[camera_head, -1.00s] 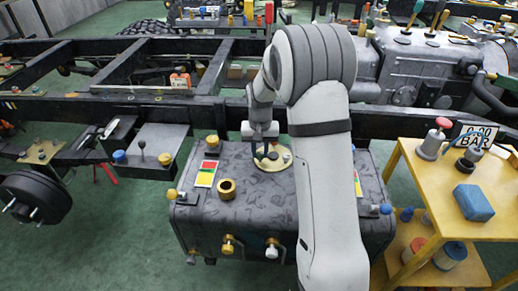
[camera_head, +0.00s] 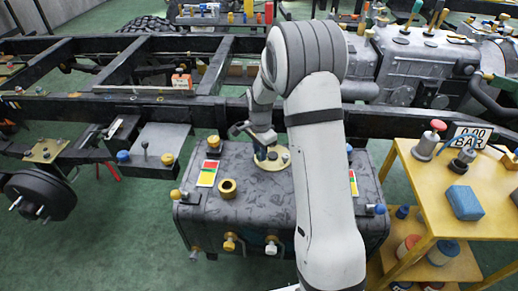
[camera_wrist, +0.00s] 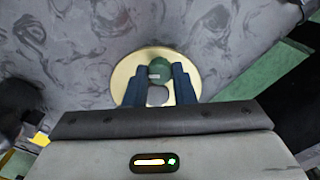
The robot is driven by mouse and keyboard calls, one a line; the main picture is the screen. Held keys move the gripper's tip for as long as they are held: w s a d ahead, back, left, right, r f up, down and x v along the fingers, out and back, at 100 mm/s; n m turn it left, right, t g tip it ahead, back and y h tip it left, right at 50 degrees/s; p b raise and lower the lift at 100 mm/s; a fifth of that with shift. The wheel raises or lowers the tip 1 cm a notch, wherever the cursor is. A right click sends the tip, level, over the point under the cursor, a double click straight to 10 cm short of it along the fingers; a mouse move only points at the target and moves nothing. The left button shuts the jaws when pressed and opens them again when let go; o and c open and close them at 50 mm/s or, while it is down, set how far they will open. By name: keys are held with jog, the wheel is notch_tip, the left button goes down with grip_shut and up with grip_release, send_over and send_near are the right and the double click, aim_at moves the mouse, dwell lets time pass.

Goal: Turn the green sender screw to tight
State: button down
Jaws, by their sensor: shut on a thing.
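The green sender screw (camera_wrist: 159,69) shows in the wrist view on a round cream-coloured plate (camera_wrist: 122,74). The plate also shows in the head view (camera_head: 284,163) on top of the dark grey tank (camera_head: 240,215). My gripper (camera_wrist: 160,78) has its two dark blue fingers on either side of the green screw and is shut on it. In the head view my gripper (camera_head: 262,152) points down at the plate, and the screw itself is too small and covered to make out there. How far the screw is turned cannot be told.
A brass filler neck (camera_head: 227,190) and a red, yellow and green card (camera_head: 207,174) are on the tank's top, left of the plate. Knobs and valves line the tank's edges. A yellow cart (camera_head: 425,185) stands at right. Black frame rails (camera_head: 180,108) run behind the tank.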

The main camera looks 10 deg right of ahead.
jog(key=m, duration=0.2)
jog(key=m+p, duration=0.1)
jog(key=m, duration=0.1)
jog(key=shift+w+a+r+m, duration=0.1)
jog(key=shift+r+m, duration=0.05)
jog(key=shift+m, duration=1.95)
jog(key=shift+w, duration=0.1)
jog(key=c, duration=1.5)
grip_release()
jog(key=o, duration=0.3)
notch_tip(320, 180, up, 8)
jog(key=shift+f+p, duration=0.2)
jog(key=shift+p, duration=0.65)
